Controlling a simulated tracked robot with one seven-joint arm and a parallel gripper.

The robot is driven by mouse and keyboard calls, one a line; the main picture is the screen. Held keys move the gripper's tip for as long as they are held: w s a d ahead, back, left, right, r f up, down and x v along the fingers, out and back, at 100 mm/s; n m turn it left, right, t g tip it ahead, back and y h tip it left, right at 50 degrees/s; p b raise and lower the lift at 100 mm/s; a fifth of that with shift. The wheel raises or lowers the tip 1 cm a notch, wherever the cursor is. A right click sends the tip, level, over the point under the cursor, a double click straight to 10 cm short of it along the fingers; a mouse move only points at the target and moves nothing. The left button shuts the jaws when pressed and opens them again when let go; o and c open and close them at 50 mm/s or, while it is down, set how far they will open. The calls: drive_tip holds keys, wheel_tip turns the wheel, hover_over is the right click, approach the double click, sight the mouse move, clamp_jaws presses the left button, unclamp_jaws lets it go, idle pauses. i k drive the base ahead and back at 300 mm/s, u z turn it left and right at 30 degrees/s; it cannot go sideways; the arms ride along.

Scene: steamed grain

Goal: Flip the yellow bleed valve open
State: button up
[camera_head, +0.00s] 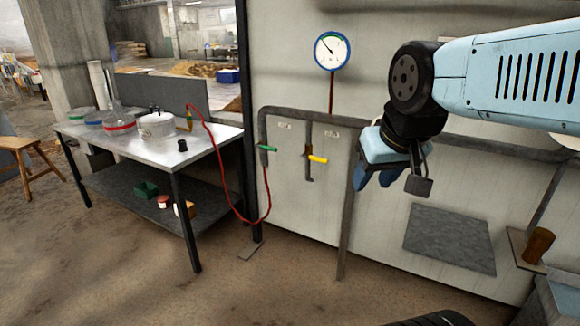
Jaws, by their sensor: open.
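The yellow bleed valve (317,159) is a small lever on a short vertical grey pipe that drops from the horizontal pipe on the wall panel. Its yellow handle points right and slightly down. A green valve handle (268,149) sits to its left on the neighbouring pipe leg. My gripper (388,184) is to the right of the yellow valve and slightly lower in the picture, pointing down. It is apart from the valve, open, and I see nothing between its fingers. Part of the fingers is hidden by the gripper's own body.
A round gauge (332,50) stands above the pipe. A red hose (262,200) hangs between the green valve and the metal table (160,165) at left, which bears a pot (157,126). A grey plate (449,239) is on the panel below my gripper. The floor ahead is mostly bare.

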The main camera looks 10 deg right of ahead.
sight(302, 156)
drive_tip(key=z, duration=0.2)
drive_tip(key=i, duration=0.9)
drive_tip(key=u, duration=0.35)
drive_tip(key=k, duration=0.8)
drive_tip(key=z, duration=0.35)
drive_tip(key=i, duration=1)
drive_tip(key=u, duration=0.1)
